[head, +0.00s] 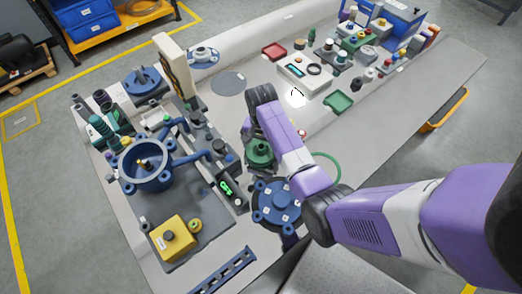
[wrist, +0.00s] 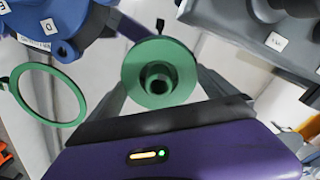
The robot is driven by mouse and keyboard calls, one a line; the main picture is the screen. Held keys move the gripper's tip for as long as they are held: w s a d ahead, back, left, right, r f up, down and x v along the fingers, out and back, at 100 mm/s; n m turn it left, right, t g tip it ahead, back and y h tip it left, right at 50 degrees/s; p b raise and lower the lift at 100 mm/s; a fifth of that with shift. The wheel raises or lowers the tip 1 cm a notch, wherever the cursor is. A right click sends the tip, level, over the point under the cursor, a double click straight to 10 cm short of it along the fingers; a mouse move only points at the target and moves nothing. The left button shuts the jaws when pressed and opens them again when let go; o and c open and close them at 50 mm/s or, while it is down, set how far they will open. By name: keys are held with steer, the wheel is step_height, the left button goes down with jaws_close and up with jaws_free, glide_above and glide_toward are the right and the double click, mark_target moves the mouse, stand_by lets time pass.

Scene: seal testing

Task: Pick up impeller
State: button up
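The impeller is a green round disc with a raised hub and dark bore (wrist: 158,77), central in the wrist view. In the head view the green impeller (head: 259,153) sits on the table just above the blue flanged cover (head: 278,205). My gripper (wrist: 160,85) has its grey fingers spread apart, one on each side of the disc. Whether they touch its rim, I cannot tell. In the head view my wrist hangs over the impeller and hides much of the fingers.
A green ring (head: 325,168) lies right of the impeller; it also shows in the wrist view (wrist: 48,94). The blue pump housing (head: 145,165) and a small display unit (head: 228,188) stand to the left. A grey instrument (head: 304,72) and green tray (head: 338,101) lie beyond.

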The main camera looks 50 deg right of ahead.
steer(key=c, duration=0.9)
steer(key=shift+r, duration=0.15)
